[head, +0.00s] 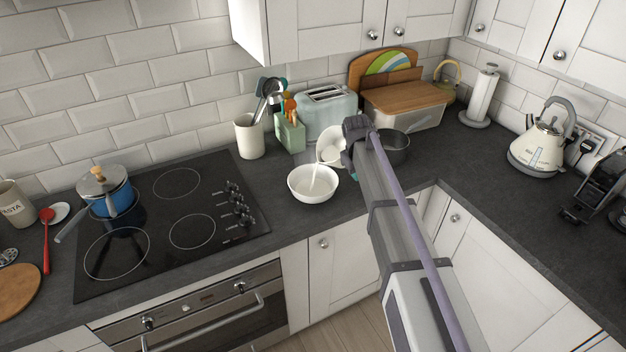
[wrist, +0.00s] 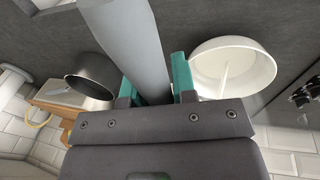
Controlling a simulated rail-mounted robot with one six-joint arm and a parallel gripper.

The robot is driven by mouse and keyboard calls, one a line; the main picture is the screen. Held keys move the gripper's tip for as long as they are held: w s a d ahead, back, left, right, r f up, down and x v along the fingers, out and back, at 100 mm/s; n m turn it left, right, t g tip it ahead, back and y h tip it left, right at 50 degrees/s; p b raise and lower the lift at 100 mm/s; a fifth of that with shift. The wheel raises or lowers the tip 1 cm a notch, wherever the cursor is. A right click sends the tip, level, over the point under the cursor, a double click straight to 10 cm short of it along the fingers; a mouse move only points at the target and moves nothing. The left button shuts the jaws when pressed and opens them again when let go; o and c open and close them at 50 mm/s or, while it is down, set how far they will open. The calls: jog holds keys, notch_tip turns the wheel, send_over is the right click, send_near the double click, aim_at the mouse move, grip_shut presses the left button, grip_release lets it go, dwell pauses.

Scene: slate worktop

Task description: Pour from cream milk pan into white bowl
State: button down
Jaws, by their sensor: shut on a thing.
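The cream milk pan (head: 331,148) is tilted to the left in the head view, above and to the right of the white bowl (head: 313,186). A thin pale stream (head: 314,177) falls into the bowl, which stands upright on the worktop. My gripper (head: 354,164) is beside the pan, partly hidden by my arm. In the wrist view, my gripper (wrist: 153,85) is shut on the pan's grey handle (wrist: 130,42). The white bowl (wrist: 258,66) and the stream (wrist: 225,72) show on the right there. The pan's body is hidden behind the gripper in that view.
A dark pot (head: 396,150) stands close right of my gripper. A utensil crock (head: 249,137), green holder (head: 290,132) and toaster (head: 325,108) stand behind the bowl. The hob (head: 165,215) with a blue pot (head: 108,195) is left.

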jog(key=shift+s+a+f+t+h+b, duration=0.2)
jog(key=shift+f+t+h+b, duration=0.65)
jog(key=shift+b, duration=0.6)
jog(key=shift+s+a+f+t+h+b, duration=0.15)
jog(key=shift+f+t+h+b, duration=0.45)
jog(key=shift+h+b, duration=0.65)
